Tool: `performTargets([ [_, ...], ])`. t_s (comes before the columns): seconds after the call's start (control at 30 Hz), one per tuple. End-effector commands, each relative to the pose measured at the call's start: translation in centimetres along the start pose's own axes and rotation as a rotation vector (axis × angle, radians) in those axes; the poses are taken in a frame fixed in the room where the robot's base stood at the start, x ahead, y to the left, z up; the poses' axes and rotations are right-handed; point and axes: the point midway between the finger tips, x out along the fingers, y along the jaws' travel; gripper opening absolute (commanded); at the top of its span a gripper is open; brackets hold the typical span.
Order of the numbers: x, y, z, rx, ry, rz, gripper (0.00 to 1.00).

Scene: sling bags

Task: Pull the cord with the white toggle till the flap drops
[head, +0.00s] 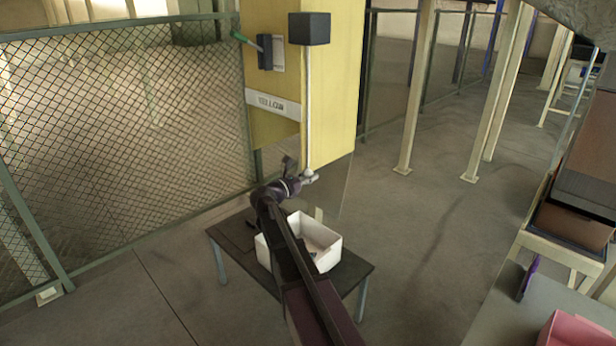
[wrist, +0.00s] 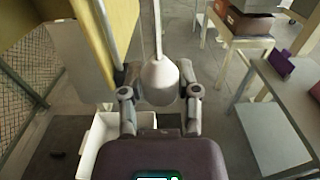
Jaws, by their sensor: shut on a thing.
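The white cord (head: 308,110) hangs straight down from a dark box (head: 309,28) on the yellow cabinet (head: 335,95). Its white, bell-shaped toggle (wrist: 158,76) sits between the two fingers of my gripper (wrist: 159,94) in the wrist view. My gripper (head: 306,179) is shut on the toggle, at the lower end of the cord in the head view. The cord runs up out of the wrist view. A label (head: 272,105) that seems to read "YELLOW" is on the cabinet's front. I cannot tell which panel is the flap.
A white open bin (head: 328,243) stands on a small dark table (head: 232,237) below the cabinet. A dark switch-like box with a green-tipped lever (head: 252,42) is beside the cord box. A mesh fence (head: 120,130) stands left.

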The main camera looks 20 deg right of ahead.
Motion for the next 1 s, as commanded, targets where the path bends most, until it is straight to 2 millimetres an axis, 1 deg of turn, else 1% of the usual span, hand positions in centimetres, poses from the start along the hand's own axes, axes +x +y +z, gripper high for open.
performTargets([
  [0.03, 0.10, -0.07, -0.59, 0.000, 0.001, -0.003, 0.00],
  [0.07, 0.10, -0.07, -0.67, 0.000, 0.001, -0.003, 0.00],
  [0.43, 0.11, -0.09, -0.65, 0.000, 0.001, -0.003, 0.00],
  [0.47, 0.11, -0.09, -0.65, 0.000, 0.002, -0.003, 0.48],
  [0.5, 0.11, -0.08, -0.65, 0.000, 0.002, -0.003, 0.59],
  [0.57, 0.09, -0.07, -0.65, 0.000, 0.001, -0.002, 0.77],
  [1.0, -0.05, -0.03, -0.63, 0.000, 0.001, -0.001, 0.78],
])
